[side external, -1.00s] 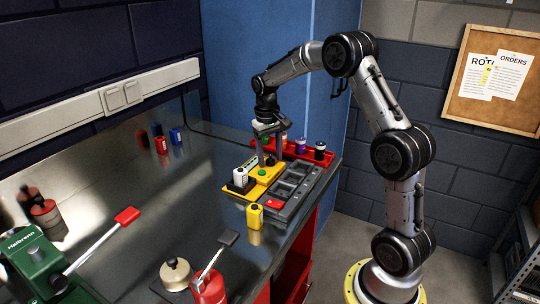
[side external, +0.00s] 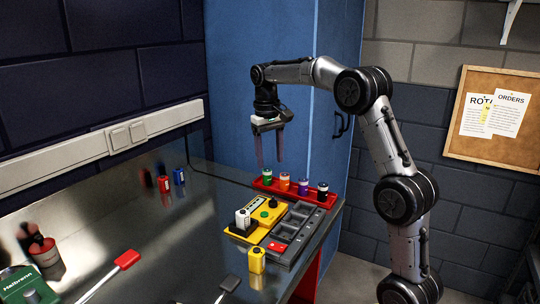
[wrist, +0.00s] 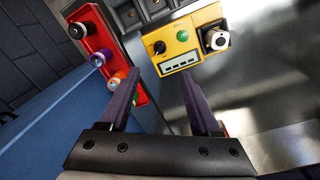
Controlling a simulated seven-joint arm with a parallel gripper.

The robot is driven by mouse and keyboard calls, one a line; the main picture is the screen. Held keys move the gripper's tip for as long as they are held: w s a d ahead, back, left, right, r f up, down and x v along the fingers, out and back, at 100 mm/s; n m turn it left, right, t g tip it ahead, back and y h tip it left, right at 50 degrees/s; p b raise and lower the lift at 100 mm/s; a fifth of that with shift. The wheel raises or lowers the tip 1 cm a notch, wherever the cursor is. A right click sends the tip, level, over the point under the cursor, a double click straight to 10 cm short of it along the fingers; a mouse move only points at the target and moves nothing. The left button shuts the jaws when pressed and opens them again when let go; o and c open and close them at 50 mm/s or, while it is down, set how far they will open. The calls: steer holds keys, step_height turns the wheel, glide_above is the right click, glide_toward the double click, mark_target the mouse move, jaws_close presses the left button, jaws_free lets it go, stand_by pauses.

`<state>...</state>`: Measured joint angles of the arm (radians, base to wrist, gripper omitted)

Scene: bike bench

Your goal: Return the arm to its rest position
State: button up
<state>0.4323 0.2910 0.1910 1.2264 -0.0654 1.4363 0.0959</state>
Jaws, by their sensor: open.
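My gripper (side external: 270,163) hangs from the bent arm above the back of the bench, fingers pointing down. Its two fingers are apart with nothing between them. In the wrist view the gripper (wrist: 155,90) also shows spread fingers, with bare bench beyond them. Below it in the side view is a yellow box (side external: 248,232) with a green button, a black knob and a white block on it. The gripper is clear of the box and touches nothing.
A red rack (side external: 263,184) holds several coloured bottles behind a grey compartment tray (side external: 300,222). A yellow bottle (side external: 257,260) stands in front of the tray. Red (side external: 164,184) and blue (side external: 179,176) items stand at the back left.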

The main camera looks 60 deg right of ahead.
steer(key=shift+r, duration=0.15)
stand_by(0.3)
steer(key=s+a+r+n+t, duration=0.2)
steer(key=s+a+r, duration=0.3)
steer(key=a, duration=0.2)
steer(key=s+a+r+n+t, duration=0.1)
steer(key=s+a+r, duration=0.3)
steer(key=s+a, duration=0.25)
steer(key=s+a+f+n+t, duration=0.3)
steer(key=s+a+f, duration=0.4)
steer(key=s+f, duration=0.4)
steer(key=shift+s+f+y, duration=0.4)
steer(key=shift+s, duration=0.5)
